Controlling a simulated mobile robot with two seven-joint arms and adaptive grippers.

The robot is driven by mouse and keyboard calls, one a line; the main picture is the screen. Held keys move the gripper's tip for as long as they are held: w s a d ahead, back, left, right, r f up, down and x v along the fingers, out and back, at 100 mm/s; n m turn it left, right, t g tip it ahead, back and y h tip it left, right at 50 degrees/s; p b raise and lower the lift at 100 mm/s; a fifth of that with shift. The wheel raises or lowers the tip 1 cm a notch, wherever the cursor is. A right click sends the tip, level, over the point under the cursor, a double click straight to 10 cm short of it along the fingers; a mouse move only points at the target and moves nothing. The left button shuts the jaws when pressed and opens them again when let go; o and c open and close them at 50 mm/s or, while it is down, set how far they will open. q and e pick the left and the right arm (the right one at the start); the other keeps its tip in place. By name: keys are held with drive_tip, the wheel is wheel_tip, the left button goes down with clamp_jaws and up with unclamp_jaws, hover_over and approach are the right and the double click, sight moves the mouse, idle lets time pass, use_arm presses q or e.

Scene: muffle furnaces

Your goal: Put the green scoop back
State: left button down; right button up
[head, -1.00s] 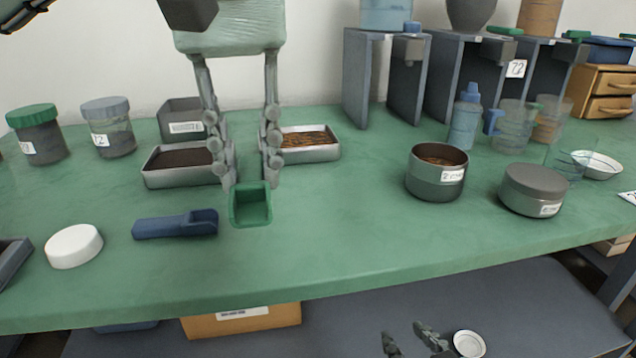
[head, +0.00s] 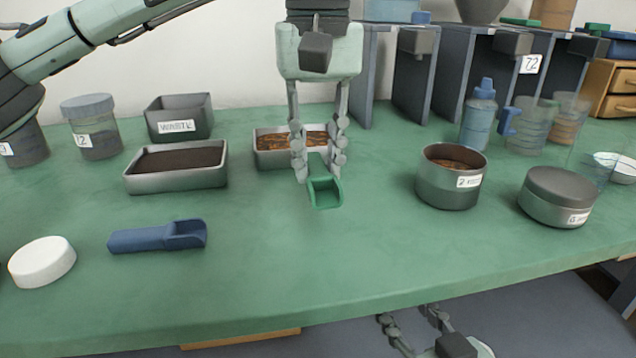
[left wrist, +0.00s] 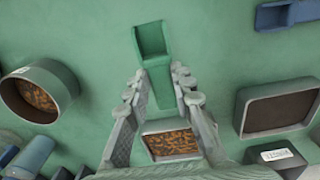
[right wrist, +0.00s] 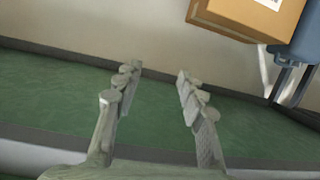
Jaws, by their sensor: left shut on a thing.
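My left gripper (head: 318,172) is shut on the green scoop (head: 325,193), with its fingers on either side of the handle. The scoop's open bowl points toward the front of the table, just in front of the grey tray with brown pieces (head: 263,157). In the left wrist view the scoop (left wrist: 151,42) sticks out beyond the fingertips (left wrist: 158,90). I cannot tell whether it touches the table. My right gripper (head: 408,318) is low, in front of the table edge. In the right wrist view it is open and empty (right wrist: 155,85).
A blue scoop (head: 150,238) and a white lid (head: 42,262) lie at front left. A tray of dark powder (head: 178,180) stands left of the gripper. A round tin (head: 447,195) and a lidded tin (head: 556,212) stand to the right. The front middle is clear.

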sight(318, 168)
use_arm(q)
wheel_tip(318, 168, down, 4)
use_arm(e)
drive_tip(key=shift+w+a+r+t+y, duration=0.15)
drive_tip(key=shift+a+r+t, duration=0.15)
drive_tip(key=shift+r, duration=0.25)
drive_tip(key=shift+w+a+r+t+y, duration=0.1)
drive_tip(key=shift+a+r+t+y, duration=0.15)
drive_tip(key=shift+r, duration=0.25)
use_arm(q)
drive_tip(key=shift+f, duration=0.1)
use_arm(e)
drive_tip(key=shift+a, duration=0.1)
use_arm(q)
drive_tip(key=shift+f+b, duration=0.1)
drive_tip(key=shift+b, duration=0.2)
drive_tip(key=c, duration=1.3)
unclamp_jaws()
use_arm(e)
drive_tip(key=shift+s+a+r+t, duration=0.1)
drive_tip(key=shift+a+r+t, duration=0.15)
drive_tip(key=shift+r, duration=0.2)
